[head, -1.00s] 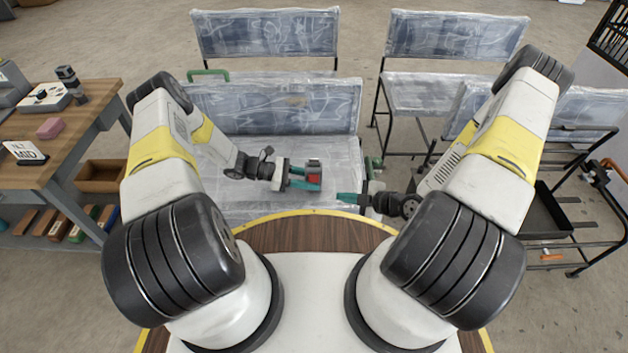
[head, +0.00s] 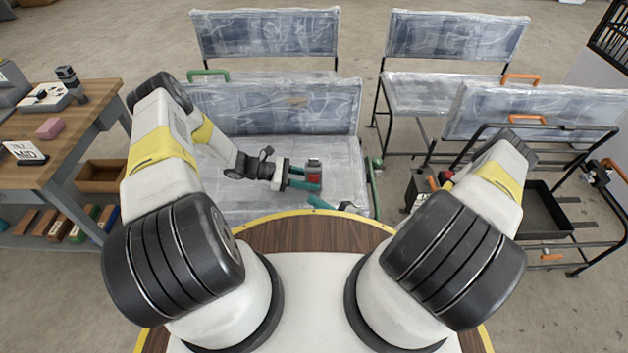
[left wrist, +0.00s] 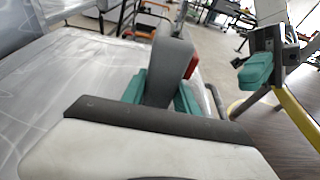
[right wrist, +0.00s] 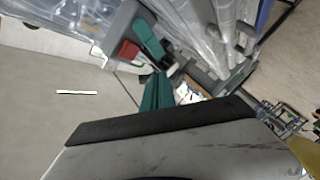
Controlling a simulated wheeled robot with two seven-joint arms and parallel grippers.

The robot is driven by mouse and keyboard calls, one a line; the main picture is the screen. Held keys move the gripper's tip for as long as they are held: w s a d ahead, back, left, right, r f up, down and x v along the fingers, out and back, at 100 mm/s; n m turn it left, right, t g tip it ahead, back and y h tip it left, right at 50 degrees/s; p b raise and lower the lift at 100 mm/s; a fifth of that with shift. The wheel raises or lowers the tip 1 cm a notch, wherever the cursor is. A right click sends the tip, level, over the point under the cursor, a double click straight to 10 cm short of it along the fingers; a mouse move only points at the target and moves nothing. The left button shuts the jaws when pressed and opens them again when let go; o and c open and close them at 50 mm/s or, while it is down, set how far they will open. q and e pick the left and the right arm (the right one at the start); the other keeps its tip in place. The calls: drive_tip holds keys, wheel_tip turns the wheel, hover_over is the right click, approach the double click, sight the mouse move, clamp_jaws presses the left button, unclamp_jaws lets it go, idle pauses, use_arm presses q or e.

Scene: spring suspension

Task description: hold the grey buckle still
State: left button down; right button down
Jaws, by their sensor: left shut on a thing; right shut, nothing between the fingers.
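The grey buckle (head: 313,163) with its red button sits between the teal fingers of my left gripper (head: 308,180), above the plastic-wrapped seat. In the left wrist view the grey buckle (left wrist: 168,72) stands up between both fingers, its red part on the right side; the fingers hide its lower end. My right gripper (head: 318,203) is shut and empty, just nearer to me than the left one and apart from the buckle. The right wrist view shows its teal fingers (right wrist: 156,92) together, with the buckle's red button (right wrist: 128,50) beyond them.
The wrapped bench seat (head: 345,165) lies under my grippers, with its backrest (head: 275,105) behind. A wooden workbench (head: 75,135) stands at the left. A black-framed rack with a dark tray (head: 548,215) stands at the right. My round wood-topped base edge (head: 320,235) is close in front.

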drive_tip(key=shift+w+d, duration=0.1)
drive_tip(key=shift+w, duration=2.4)
drive_tip(key=shift+w, duration=0.15)
drive_tip(key=shift+w, duration=0.55)
idle(0.3)
drive_tip(key=shift+s, duration=0.7)
drive_tip(key=shift+s, duration=3.05)
